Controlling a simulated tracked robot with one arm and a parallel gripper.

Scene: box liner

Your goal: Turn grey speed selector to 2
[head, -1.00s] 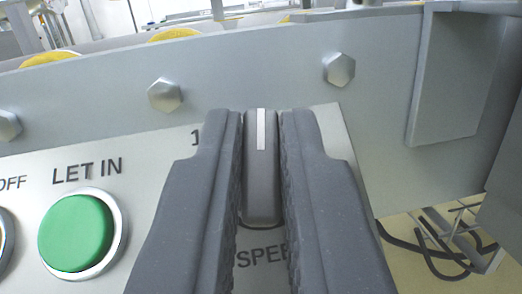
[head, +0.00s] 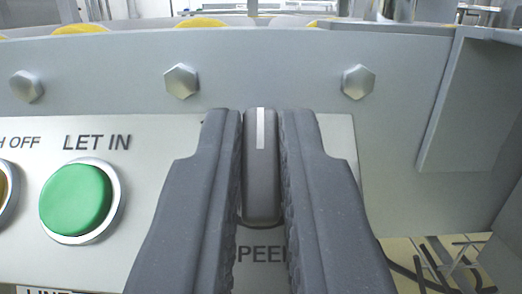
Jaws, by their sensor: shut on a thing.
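The grey speed selector (head: 261,190) is an upright bar-shaped knob with a white line at its upper end, in the middle of the head view. The line points straight up, square to the panel's top edge. My gripper (head: 262,125) is shut on the selector, one dark grey finger along each side. The fingers hide the scale numbers; only a small dark trace shows by the left finger's top. Part of the "SPEED" label shows below the knob between the fingers.
A green LET IN button (head: 75,200) is on the panel (head: 150,180) to the left, with another button cut off at the left edge. Hex bolts (head: 181,81) line the grey frame above. A grey bracket (head: 465,110) and dark cables (head: 415,275) are at the right.

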